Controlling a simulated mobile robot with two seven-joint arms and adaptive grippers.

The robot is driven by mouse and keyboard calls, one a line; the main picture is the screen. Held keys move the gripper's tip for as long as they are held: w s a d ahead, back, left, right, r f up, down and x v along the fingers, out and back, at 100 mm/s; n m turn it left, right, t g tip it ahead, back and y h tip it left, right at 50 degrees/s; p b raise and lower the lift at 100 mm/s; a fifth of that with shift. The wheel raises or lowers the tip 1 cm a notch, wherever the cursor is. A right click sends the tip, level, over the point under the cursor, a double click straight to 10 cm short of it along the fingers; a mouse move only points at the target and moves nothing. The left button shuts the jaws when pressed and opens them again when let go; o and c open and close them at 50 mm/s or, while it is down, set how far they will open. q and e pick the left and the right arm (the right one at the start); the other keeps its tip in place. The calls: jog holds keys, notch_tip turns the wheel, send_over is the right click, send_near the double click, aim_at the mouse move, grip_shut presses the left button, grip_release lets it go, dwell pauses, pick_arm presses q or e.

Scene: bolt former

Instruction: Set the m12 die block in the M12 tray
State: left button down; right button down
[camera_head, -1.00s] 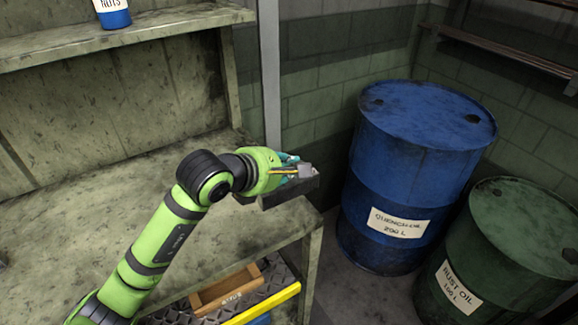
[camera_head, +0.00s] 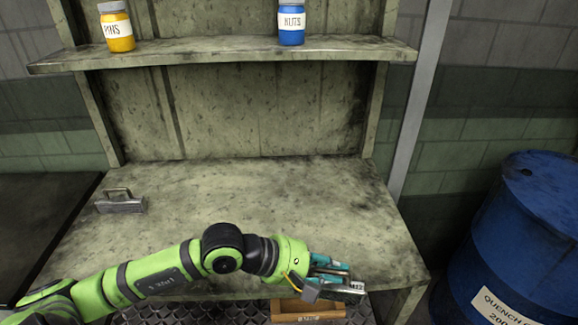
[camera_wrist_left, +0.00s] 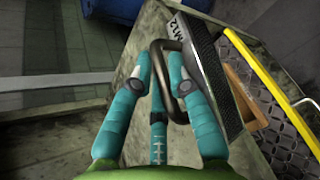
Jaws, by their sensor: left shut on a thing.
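My left gripper (camera_head: 330,270) is shut on the handle of a dark grey metal block, the m12 die block (camera_head: 345,288), at the bench's front right edge. In the left wrist view the block (camera_wrist_left: 208,78) shows an M12 mark on its end, and its looped handle lies between the fingers (camera_wrist_left: 160,70). A wooden tray (camera_head: 308,309) is below the bench top, partly hidden by the gripper and block; I cannot read its label. It shows partly behind the block in the wrist view (camera_wrist_left: 240,98). My right gripper is out of view.
Another handled grey block (camera_head: 121,205) stands on the bench top (camera_head: 230,195) at the left. A yellow pins jar (camera_head: 117,31) and a blue nuts jar (camera_head: 291,24) stand on the shelf above. A blue drum (camera_head: 525,235) stands at the right. The bench middle is clear.

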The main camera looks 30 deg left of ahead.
aim_at(298, 289)
pick_arm(q)
jog(key=shift+m+g+h, duration=0.3)
jog(key=shift+m+h, duration=0.1)
jog(key=shift+m, duration=0.2)
jog(key=s+a+f, duration=0.2)
jog(key=s+a, duration=0.1)
jog(key=s+a+f, duration=0.1)
jog(key=s, duration=0.1)
jog(key=shift+s+a, duration=0.25)
jog(key=shift+w+d+r, duration=0.15)
jog(key=shift+d+r, duration=0.05)
jog(key=shift+d, duration=0.05)
jog(key=shift+s+a+f, duration=0.15)
jog(key=shift+s+a, duration=0.05)
jog(key=shift+a, duration=0.1)
